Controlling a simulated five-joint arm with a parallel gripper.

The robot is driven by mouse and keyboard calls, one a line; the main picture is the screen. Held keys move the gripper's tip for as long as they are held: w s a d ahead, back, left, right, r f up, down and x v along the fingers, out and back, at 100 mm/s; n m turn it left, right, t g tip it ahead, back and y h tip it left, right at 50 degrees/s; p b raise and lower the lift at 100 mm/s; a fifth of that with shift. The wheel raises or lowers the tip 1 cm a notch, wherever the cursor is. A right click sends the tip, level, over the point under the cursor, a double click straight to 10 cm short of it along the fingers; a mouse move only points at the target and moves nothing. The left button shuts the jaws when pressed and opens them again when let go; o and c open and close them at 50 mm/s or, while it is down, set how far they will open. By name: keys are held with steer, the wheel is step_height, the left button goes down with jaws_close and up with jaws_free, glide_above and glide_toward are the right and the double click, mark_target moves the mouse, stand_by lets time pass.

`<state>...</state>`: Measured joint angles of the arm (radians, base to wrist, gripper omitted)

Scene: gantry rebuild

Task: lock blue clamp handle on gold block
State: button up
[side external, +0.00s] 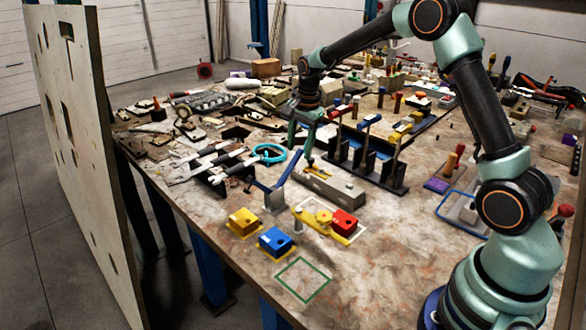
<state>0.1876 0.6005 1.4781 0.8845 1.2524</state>
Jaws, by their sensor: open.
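At this size I cannot tell whether the clamp touches the gold block.
A blue block (275,242) and a red block (343,223) sit near the gold block, with a yellow round piece (322,217) beside the red one. A grey bar fixture (330,187) lies near my gripper. A dark rack (368,163) stands right. An empty green outline (302,280) lies in front.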

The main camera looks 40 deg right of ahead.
mark_target(298, 151)
step_height(298, 151, up, 9)
steer(key=s, duration=0.1)
steer(key=shift+s+a, duration=0.15)
steer(key=shift+s, duration=0.15)
steer(key=f, duration=0.4)
steer(key=w+f, duration=0.1)
steer(key=f, duration=0.3)
steer(key=w+f, duration=0.1)
steer(key=f, duration=0.3)
stand_by(0.3)
jaws_close()
steer(key=shift+r, duration=0.1)
stand_by(1.2)
